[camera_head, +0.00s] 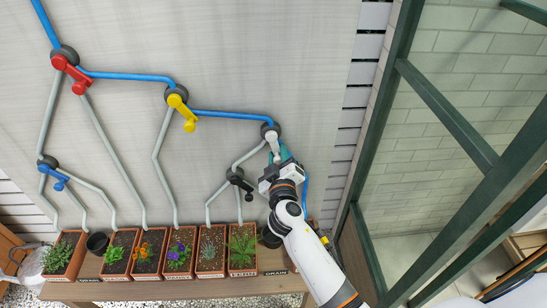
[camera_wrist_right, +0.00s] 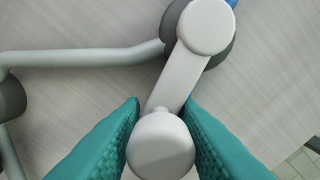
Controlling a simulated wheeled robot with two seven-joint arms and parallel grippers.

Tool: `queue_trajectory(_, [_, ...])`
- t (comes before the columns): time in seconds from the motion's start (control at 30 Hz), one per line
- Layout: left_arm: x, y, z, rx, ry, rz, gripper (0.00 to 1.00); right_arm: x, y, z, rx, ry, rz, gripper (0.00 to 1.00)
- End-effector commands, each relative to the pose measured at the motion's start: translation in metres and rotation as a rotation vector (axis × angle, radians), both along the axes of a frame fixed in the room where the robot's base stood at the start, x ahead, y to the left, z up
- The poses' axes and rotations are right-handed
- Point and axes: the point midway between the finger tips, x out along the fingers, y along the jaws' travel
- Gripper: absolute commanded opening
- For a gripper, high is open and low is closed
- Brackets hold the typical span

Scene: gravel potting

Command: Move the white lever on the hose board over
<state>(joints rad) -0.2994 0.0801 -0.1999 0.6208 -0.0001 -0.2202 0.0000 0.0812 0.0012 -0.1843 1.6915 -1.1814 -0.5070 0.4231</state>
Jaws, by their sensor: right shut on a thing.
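The hose board (camera_head: 300,45) is a grey panel with blue and grey hoses and several coloured levers. The white lever (camera_head: 272,138) is at the right end of the upper hose line. In the right wrist view the white lever (camera_wrist_right: 180,82) slants down from its dark round hub to a ball-shaped knob. My right gripper (camera_head: 277,158) reaches up from the lower right. Its teal fingers (camera_wrist_right: 162,106) are shut on the white lever near the knob, one on each side. The fingers partly hide the lever's lower end in the head view. My left gripper is not in view.
Red (camera_head: 72,74), yellow (camera_head: 182,111), blue (camera_head: 54,174) and black (camera_head: 240,183) levers sit on other hubs; the black one is close to my right gripper. Planted pots (camera_head: 211,250) line a wooden bench below. A green-framed glass structure (camera_head: 391,115) stands at right.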

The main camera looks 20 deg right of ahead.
Motion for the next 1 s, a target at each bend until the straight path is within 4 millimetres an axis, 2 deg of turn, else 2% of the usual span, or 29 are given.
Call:
queue_trajectory(0.03, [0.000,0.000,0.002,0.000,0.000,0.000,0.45,0.000,0.002,0.005,-0.040,0.002,0.011,0.00])
queue_trajectory(0.4, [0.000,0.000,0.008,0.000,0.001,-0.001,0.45,-0.003,-0.009,0.009,-0.249,0.063,0.011,0.00])
queue_trajectory(1.0, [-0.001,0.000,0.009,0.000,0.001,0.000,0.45,-0.004,-0.011,0.007,-0.312,0.086,0.013,0.00])
